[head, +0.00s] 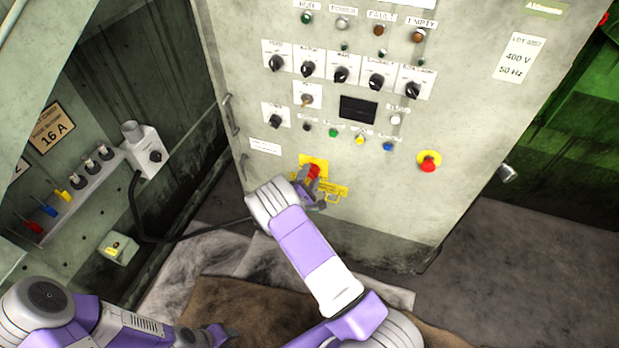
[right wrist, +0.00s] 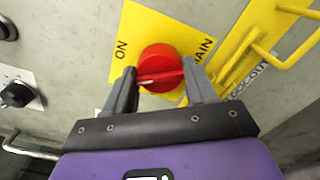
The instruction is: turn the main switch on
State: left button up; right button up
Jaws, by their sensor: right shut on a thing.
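The main switch is a red rotary knob (head: 313,171) on a yellow plate, low on the front of the grey cabinet. In the right wrist view the red knob (right wrist: 160,66) has a raised bar across it, and the yellow plate (right wrist: 148,22) reads "ON" and "MAIN". My right gripper (head: 312,184) is at the knob, and its two fingers (right wrist: 159,80) are shut on the knob, one on each side. The bar lies roughly from finger to finger. My left gripper (head: 222,333) is low at the bottom left, away from the cabinet; its jaws are unclear.
A yellow lockout bracket (head: 334,192) sits right beside the knob, close to my right fingers. A red emergency button (head: 428,162) is further right. Black selector knobs (head: 341,74) and lamps fill the panel above. A cable (head: 180,240) runs low at the left.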

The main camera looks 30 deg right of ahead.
jog(key=m+b, duration=0.1)
jog(key=m, duration=0.2)
jog(key=shift+f+m, duration=0.1)
jog(key=shift+m, duration=0.2)
jog(key=shift+m+b, duration=0.65)
jog(key=shift+m, duration=0.75)
jog(key=o, duration=1)
jog(key=shift+o, duration=0.2)
jog(key=p+v, duration=0.2)
jog(key=v, duration=0.5)
jog(key=shift+s+a, duration=0.2)
